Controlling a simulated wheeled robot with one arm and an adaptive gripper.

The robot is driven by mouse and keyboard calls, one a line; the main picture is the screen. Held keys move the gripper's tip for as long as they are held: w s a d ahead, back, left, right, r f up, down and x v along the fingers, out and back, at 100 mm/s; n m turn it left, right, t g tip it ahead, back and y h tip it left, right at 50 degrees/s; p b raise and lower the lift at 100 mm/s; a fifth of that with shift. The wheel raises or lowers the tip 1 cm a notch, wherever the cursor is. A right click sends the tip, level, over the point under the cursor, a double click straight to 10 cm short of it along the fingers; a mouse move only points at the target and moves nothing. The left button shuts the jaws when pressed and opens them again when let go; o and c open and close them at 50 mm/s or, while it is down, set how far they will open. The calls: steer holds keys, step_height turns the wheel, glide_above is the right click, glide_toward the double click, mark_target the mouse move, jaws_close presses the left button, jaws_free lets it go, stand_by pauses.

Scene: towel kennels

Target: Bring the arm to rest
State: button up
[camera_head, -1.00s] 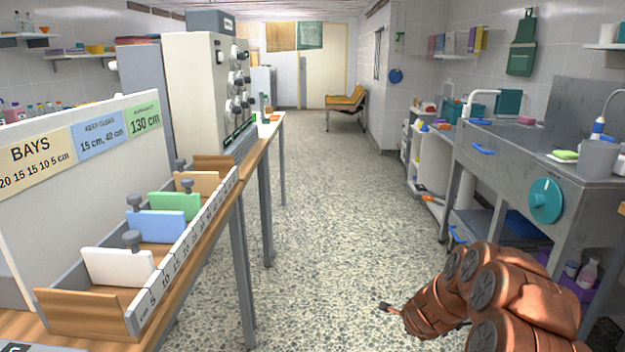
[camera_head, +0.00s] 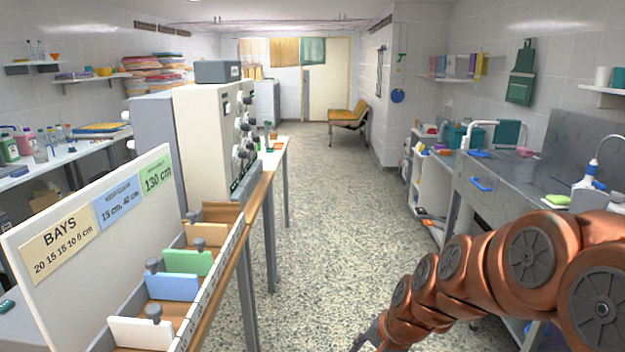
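My copper-coloured arm (camera_head: 480,270) reaches in from the right edge and slopes down to the lower middle of the picture, over the floor. My gripper (camera_head: 368,340) shows only as a small dark part at the bottom edge. Most of it is cut off or hidden, so I cannot see its fingers or whether it holds anything.
A long wooden bay tray (camera_head: 218,304) with white, blue, green and tan dividers stands at left, beside a sign board (camera_head: 95,225). A steel sink bench (camera_head: 470,190) lines the right wall, near my arm. The terrazzo floor (camera_head: 325,200) between is clear.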

steer(key=s+d+r+n+g+h+p, duration=0.1)
steer(key=s+r+p, duration=0.4)
steer(key=s, duration=0.8)
steer(key=s+d+r+n+g+h+p, duration=0.2)
steer(key=s+d+r+n+g+p, duration=0.2)
steer(key=s+r, duration=0.6)
steer(key=s+d+n+p, duration=0.1)
steer(key=s+d+n, duration=0.1)
steer(key=s, duration=0.2)
steer(key=shift+s+d+r, duration=0.15)
steer(key=shift+d+r, duration=0.05)
steer(key=shift+d, duration=0.15)
